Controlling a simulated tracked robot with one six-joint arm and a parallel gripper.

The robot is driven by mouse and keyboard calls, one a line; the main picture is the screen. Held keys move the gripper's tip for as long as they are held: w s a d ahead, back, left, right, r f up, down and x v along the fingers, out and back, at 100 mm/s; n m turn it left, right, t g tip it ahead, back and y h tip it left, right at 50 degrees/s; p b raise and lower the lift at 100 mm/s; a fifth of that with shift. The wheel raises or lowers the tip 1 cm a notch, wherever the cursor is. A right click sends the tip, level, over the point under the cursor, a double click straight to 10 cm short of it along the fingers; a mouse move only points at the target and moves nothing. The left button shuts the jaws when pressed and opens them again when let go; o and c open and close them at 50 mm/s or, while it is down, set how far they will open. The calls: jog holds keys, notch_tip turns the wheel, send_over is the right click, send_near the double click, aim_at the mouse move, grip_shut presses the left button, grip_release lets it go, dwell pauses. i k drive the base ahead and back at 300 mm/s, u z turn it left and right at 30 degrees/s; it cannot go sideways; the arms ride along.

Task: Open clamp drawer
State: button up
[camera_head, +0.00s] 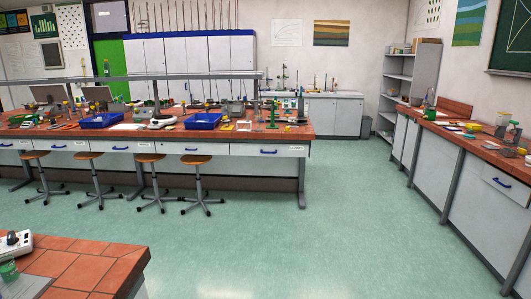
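The long tiled bench (250,134) across the room has a row of white drawers with blue handles along its front. One drawer (283,152) is at its right end, and another drawer (120,146) is further left. Some carry small labels that are too small to read, so I cannot tell which is the clamp drawer. The drawers I can see look closed. A further drawer (505,187) with a blue handle is in the right-hand bench. My gripper is not in view.
Several stools (197,161) with wooden seats stand in front of the long bench. A tiled bench corner (100,262) is at the near left. The green floor (330,220) is clear between the benches. A grey bin (366,127) stands near the shelves (408,75).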

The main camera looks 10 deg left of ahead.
aim_at(270, 149)
jog(key=i, duration=1.85)
jog(key=u, duration=0.25)
jog(key=i, duration=1.4)
jog(key=u, duration=0.4)
jog(key=i, duration=1.5)
jog(key=u, duration=0.45)
jog(key=i, duration=0.8)
jog(key=u, duration=0.05)
